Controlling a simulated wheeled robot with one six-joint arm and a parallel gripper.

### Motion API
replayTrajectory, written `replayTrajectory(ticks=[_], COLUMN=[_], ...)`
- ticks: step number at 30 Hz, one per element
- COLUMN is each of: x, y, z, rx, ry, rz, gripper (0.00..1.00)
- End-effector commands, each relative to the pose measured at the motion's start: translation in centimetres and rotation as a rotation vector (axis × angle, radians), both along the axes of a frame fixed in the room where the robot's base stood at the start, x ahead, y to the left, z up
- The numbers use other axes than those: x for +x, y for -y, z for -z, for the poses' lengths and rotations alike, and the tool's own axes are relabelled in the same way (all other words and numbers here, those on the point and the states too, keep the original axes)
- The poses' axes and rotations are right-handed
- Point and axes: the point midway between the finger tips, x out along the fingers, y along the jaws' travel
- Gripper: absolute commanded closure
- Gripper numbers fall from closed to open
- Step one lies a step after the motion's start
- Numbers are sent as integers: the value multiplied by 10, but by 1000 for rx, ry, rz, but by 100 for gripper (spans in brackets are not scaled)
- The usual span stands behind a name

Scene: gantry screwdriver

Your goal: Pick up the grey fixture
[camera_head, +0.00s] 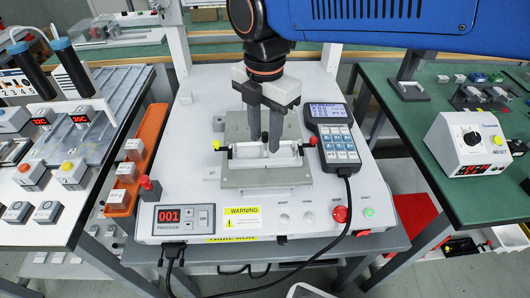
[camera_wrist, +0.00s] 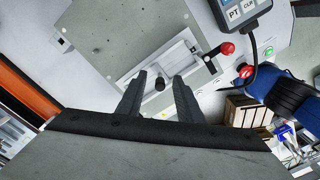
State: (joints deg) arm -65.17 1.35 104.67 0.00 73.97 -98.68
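The grey fixture (camera_head: 240,178) sits on the white base of the machine in the middle of the head view. It is a flat grey plate with a pale tray-like part (camera_head: 262,161) on it and black clamp levers, one yellow-tipped (camera_head: 216,144) and one red-tipped (camera_head: 313,141). The grey fixture also shows in the wrist view (camera_wrist: 130,79), partly hidden by my fingers. My gripper (camera_head: 265,143) points down over the back of the fixture. Its fingers (camera_wrist: 159,79) are apart with nothing held between them. I cannot tell whether the fingertips touch the fixture.
A handheld controller (camera_head: 334,137) stands right of the fixture, its cable running to the front. A program display (camera_head: 184,218) and buttons line the front. A frame post (camera_head: 179,48) rises at the left. An orange bin (camera_head: 150,130) and a green bench (camera_head: 430,110) flank the machine.

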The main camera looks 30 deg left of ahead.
Motion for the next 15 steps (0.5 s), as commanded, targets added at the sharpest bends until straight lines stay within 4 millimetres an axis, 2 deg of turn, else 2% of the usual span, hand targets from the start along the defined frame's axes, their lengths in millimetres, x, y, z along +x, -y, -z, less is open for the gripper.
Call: replayTrajectory(ticks=[2,6,15], x=[0,0,0], y=[0,0,0], z=[0,0,-1], rx=[0,0,0], ry=[0,0,0], rz=[0,0,0], gripper=[67,100,100])
